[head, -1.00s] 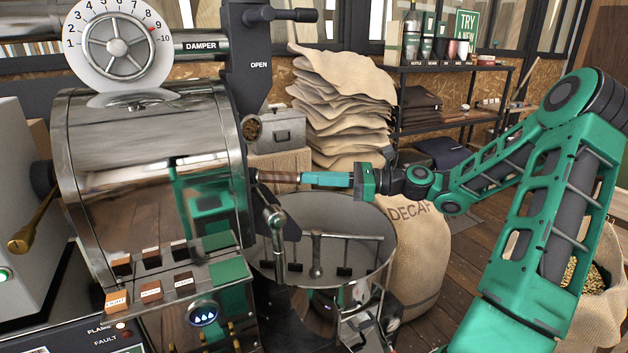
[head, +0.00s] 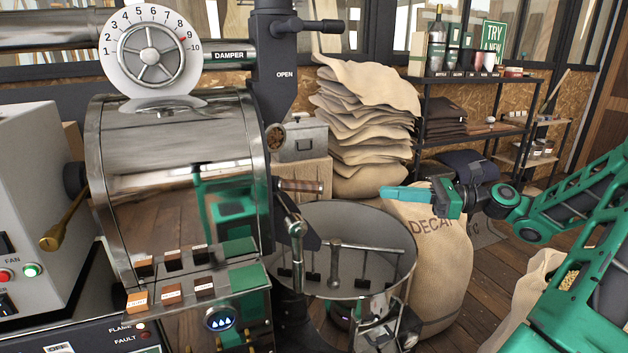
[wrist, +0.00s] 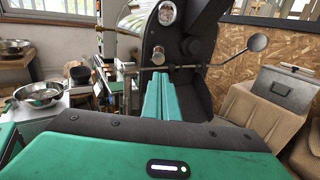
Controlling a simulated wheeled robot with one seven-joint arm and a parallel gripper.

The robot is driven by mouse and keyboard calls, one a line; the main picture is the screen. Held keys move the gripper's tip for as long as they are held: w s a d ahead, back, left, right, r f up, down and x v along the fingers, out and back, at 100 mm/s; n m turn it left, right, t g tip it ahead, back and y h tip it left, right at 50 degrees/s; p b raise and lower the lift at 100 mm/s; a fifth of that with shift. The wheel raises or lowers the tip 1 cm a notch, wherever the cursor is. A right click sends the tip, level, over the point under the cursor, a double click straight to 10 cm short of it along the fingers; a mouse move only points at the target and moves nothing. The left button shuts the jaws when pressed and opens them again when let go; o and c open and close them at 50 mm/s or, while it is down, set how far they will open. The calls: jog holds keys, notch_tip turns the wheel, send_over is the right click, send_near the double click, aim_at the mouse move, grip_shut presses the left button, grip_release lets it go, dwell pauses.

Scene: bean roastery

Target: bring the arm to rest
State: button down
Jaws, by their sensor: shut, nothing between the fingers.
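My gripper (head: 384,192) is green with its fingers together and nothing between them. In the head view it points left, in front of the decaf sack (head: 440,262) and above the right rim of the round cooling tray (head: 349,291). It is apart from the wooden-handled part (head: 302,186) on the roaster's front. In the wrist view the shut fingers (wrist: 160,92) point ahead at the dark roaster front. My green arm reaches in from the right side of the head view.
The steel roaster drum (head: 178,170) fills the left, with the damper dial (head: 150,60) above. A stack of folded sacks (head: 362,120) and a black shelf (head: 478,142) stand behind. An open bean sack (head: 528,290) is near my arm at right. Wooden floor shows between the sacks.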

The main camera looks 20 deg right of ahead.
jog(key=s+a+f+n+g+h, duration=0.3)
jog(key=a+f+n+g+h, duration=0.1)
jog(key=f, duration=0.3)
jog(key=s+a+f+n+g+h, duration=0.3)
jog(key=a+f+n+h, duration=0.1)
jog(key=f, duration=0.3)
jog(key=s+d+r+n+g+h, duration=0.1)
jog(key=s+n+h, duration=0.1)
jog(key=s, duration=0.5)
jog(key=s+d+r+n+h, duration=0.2)
jog(key=s+n, duration=0.2)
jog(key=s, duration=0.3)
jog(key=s+d+r+n+g+h, duration=0.1)
jog(key=s+d+n+h, duration=0.1)
jog(key=s, duration=0.6)
jog(key=shift+r+n+g+h, duration=0.3)
jog(key=shift+r+n+h, duration=0.15)
jog(key=shift+n, duration=0.55)
jog(key=shift+s, duration=0.1)
